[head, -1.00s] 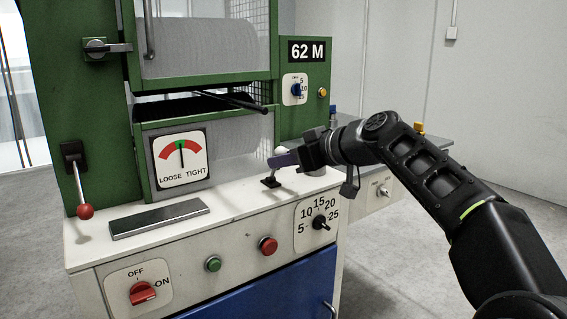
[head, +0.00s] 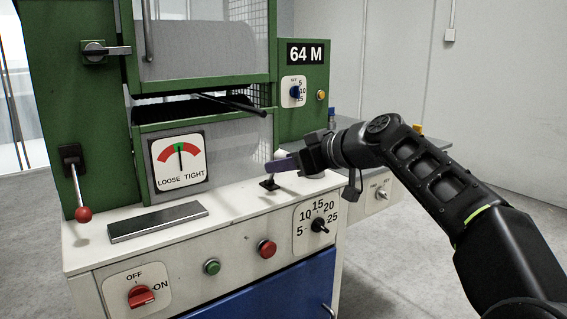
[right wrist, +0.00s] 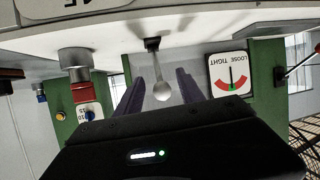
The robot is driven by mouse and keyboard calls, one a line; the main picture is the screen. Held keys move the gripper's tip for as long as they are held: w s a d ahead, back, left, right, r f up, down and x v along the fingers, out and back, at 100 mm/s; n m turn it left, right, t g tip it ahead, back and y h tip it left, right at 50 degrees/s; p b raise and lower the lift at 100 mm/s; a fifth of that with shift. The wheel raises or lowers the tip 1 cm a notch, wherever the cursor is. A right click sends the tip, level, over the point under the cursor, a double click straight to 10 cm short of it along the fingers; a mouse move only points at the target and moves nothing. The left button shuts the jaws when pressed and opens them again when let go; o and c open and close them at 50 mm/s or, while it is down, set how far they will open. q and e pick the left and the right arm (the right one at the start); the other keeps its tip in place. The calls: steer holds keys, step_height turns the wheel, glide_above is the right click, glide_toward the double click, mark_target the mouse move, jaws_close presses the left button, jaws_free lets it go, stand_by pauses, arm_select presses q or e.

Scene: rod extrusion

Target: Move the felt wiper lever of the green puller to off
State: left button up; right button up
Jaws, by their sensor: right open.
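The green puller (head: 50,110) has a pale top ledge with a small lever (head: 269,184) standing on a dark base. I take it for the felt wiper lever. In the right wrist view, which is upside down, its pale ball knob (right wrist: 162,91) and thin stem show between my fingers, with a gap on each side. My right gripper (head: 275,166) is open around the lever, reaching in from the right; its two purplish fingers also show in the right wrist view (right wrist: 159,78). No on or off marks for this lever are readable. My left gripper is out of view.
A red-ball lever (head: 84,214) hangs at the left. A tension gauge (head: 180,160) and a grey bar (head: 158,221) are left of the gripper. A red rotary switch (head: 141,296), buttons and a dial (head: 319,226) are on the front. A dark rod (head: 235,104) sticks out above.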

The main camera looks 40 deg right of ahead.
steer(key=p+v, duration=0.1)
steer(key=v, duration=0.6)
steer(key=shift+f, duration=0.1)
stand_by(0.6)
